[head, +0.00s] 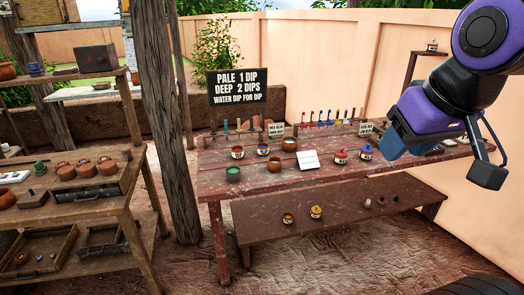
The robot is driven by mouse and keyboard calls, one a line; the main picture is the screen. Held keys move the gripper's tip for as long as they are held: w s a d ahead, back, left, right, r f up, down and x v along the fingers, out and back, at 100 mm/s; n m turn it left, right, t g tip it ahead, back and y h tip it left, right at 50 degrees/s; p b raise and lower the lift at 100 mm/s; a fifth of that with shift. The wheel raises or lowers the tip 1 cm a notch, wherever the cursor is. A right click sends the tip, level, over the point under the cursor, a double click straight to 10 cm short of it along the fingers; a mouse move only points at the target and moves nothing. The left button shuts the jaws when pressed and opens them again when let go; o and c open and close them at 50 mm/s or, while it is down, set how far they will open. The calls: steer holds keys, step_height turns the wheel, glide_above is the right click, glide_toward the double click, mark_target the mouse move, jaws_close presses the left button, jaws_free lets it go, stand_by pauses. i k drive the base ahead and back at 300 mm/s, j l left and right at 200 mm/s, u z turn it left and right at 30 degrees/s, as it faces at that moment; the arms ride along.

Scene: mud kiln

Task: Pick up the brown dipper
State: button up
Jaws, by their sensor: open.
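Several upright dippers stand in two racks along the back of the red-brown table. The left rack (236,131) holds dippers with greenish, yellowish and brownish handles. The right rack (325,123) holds red, blue and yellowish ones. They are too small for me to tell for certain which is the brown dipper. My gripper (442,150) is at the upper right, in front of the table's right end. It is open, with no dipper visible in it, and is well apart from both racks. My arm and gripper hide part of the table's right end.
Pots and jars stand on the table (205,185), including a green-topped pot (233,174), a red jar (341,155) and a white card (309,160). A sign (237,86) stands behind. A wooden post (166,120) and loaded shelves are left. A low bench (270,222) is in front.

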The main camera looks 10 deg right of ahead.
mark_target(214, 132)
steer(key=i+j+u, duration=0.15)
steer(key=i, duration=0.55)
steer(key=i+j+u, duration=0.1)
steer(key=i+j, duration=0.15)
steer(key=i, duration=0.4)
steer(key=i+j+u, duration=0.15)
steer(key=i, duration=0.55)
